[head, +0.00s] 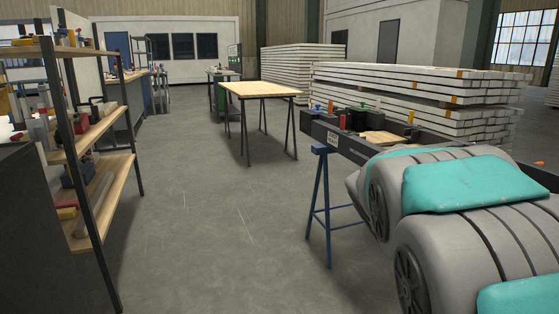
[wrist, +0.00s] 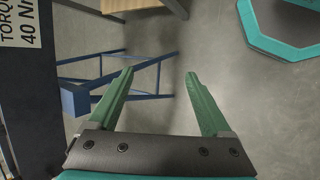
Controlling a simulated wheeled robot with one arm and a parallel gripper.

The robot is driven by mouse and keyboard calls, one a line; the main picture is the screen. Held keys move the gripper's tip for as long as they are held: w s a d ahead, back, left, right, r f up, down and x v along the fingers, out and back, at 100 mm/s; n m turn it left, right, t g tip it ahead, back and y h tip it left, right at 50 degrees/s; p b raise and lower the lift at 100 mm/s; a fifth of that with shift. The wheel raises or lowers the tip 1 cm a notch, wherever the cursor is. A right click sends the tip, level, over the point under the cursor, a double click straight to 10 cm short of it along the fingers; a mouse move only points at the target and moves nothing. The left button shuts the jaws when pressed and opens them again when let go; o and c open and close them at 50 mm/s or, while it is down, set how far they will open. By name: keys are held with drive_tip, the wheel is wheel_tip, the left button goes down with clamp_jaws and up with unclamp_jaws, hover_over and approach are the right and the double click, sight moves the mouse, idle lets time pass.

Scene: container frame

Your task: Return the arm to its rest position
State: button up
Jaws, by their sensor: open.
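My gripper (wrist: 159,73) shows in the wrist view with its two green fingers spread wide apart. Nothing is between them, and grey floor and part of a blue trestle show beyond. In the head view my grey and teal arm links fill the lower right, folded close to the camera. My gripper itself is not visible in the head view.
A blue trestle (head: 321,205) supports a dark beam (head: 345,146) close by my arm; the trestle also shows in the wrist view (wrist: 75,98). A shelf rack (head: 100,150) stands at left. A wooden table (head: 262,89) stands ahead. The middle floor is clear.

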drive_tip(key=s+a+f+m+y, duration=0.1)
drive_tip(key=s+a+f+y, duration=0.2)
drive_tip(key=s+a, duration=0.5)
drive_tip(key=s+a+f+m+y, duration=0.2)
drive_tip(key=s+a+f+y, duration=0.1)
drive_tip(key=s+a, duration=0.5)
drive_tip(key=s+y, duration=0.1)
drive_tip(key=s, duration=0.2)
drive_tip(key=shift+s+a+f, duration=0.4)
